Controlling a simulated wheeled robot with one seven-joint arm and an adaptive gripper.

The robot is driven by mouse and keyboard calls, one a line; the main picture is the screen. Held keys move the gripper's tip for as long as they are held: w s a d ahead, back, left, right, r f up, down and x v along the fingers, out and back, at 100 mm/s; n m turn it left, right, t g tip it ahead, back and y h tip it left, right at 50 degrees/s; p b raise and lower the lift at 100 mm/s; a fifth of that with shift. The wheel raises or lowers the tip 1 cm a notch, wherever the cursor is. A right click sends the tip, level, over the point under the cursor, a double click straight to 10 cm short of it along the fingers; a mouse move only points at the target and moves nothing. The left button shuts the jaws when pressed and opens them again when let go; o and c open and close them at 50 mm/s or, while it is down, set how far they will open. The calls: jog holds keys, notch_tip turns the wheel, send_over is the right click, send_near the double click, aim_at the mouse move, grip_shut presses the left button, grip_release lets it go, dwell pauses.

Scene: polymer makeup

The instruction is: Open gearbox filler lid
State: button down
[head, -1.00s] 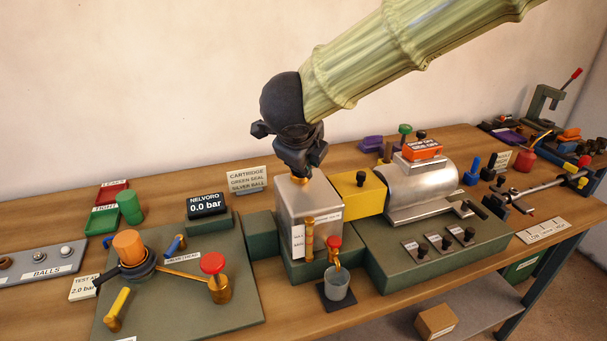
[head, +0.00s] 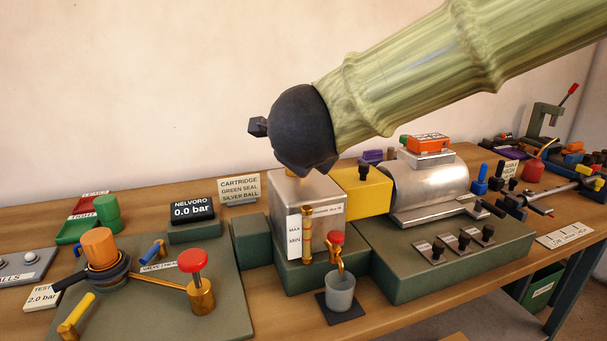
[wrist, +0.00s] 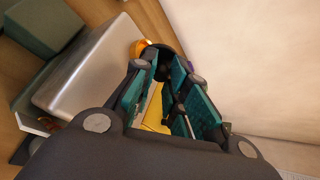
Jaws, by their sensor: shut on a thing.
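The gearbox (head: 330,213) is a silver metal box with a MAX/MIN sight tube on its front; its bare side also shows in the wrist view (wrist: 85,70). In the wrist view a gold filler neck (wrist: 139,47) stands at the edge of its top, with a dark round lid (wrist: 163,50) beside it, partly hidden. My gripper (wrist: 168,66) has its teal-padded fingers closed around the dark lid. In the head view my gripper (head: 304,170) is over the gearbox top and hides the filler, so the lid's angle is unclear.
A yellow block (head: 362,193) and a silver motor (head: 430,185) adjoin the gearbox on the right. A red-topped tap (head: 336,238) stands in front, over a grey cup (head: 340,290). A display (head: 192,209) reading 0.0 bar is left. The wall rises close behind.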

jog(key=shift+s+d+f+t+b, duration=0.15)
jog(key=shift+f+t+b, duration=0.3)
jog(key=shift+b, duration=1.25)
jog(key=shift+s+a+f+t+b, duration=0.2)
jog(key=shift+t+b, duration=0.45)
jog(key=shift+b, duration=1)
jog(key=shift+s+y+b, duration=0.1)
jog(key=shift+y+b, duration=0.2)
jog(key=shift+b, duration=0.05)
jog(key=shift+s+r+m+t+b, duration=0.15)
jog(key=shift+m+t+b, duration=0.2)
jog(key=shift+b, duration=0.6)
jog(key=c, duration=1.4)
grip_release()
jog(key=shift+d, duration=0.2)
jog(key=v, duration=1.2)
